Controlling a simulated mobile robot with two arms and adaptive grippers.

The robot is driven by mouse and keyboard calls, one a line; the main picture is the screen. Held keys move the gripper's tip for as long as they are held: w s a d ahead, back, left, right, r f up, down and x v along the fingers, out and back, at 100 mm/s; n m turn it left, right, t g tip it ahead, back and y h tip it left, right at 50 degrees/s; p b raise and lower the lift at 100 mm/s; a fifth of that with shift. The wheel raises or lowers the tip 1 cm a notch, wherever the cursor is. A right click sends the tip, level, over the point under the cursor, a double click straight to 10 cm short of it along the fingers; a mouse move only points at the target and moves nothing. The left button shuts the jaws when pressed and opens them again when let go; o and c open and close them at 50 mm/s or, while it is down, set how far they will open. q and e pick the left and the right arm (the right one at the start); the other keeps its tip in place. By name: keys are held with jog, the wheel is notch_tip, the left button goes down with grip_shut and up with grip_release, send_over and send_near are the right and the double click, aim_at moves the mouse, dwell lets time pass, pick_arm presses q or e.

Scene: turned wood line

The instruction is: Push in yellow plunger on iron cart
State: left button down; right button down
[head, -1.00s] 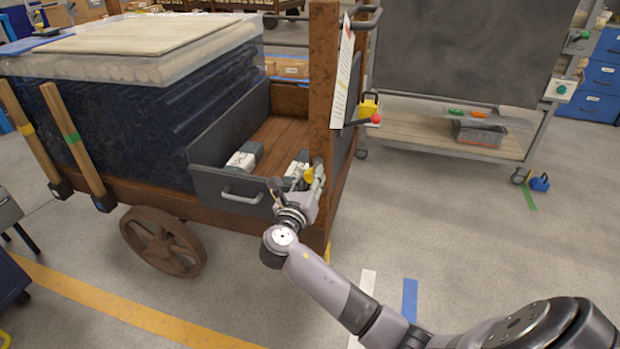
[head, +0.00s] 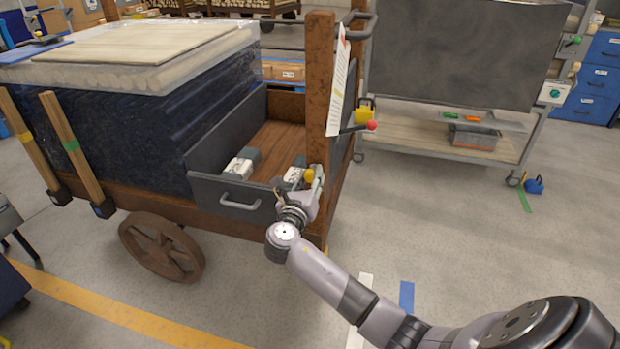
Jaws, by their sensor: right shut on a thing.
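The iron cart (head: 255,218) stands at the left and centre with rusty corner posts and a spoked wheel. The yellow plunger (head: 309,175) shows as a small round yellow end at the foot of the near right post (head: 320,85). My right gripper (head: 311,180) is at that post, its fingers shut around the yellow plunger. The gripper hides most of the plunger, so how far it sticks out cannot be told. My left gripper is not in view.
The cart's grey drop panel (head: 205,190) with a handle is beside my gripper. White and grey blocks (head: 241,163) lie on the cart's wooden deck. A lever with a red knob (head: 372,126) juts right of the post.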

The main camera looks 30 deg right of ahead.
jog(key=c, duration=1.7)
grip_release()
jog(key=shift+w+d+r, duration=0.1)
jog(key=shift+d+r, duration=0.05)
jog(key=shift+r, duration=0.05)
jog(key=o, duration=0.3)
jog(key=shift+w+f, duration=0.1)
jog(key=shift+f, duration=0.1)
jog(key=shift+o, duration=0.9)
jog(key=v, duration=1.2)
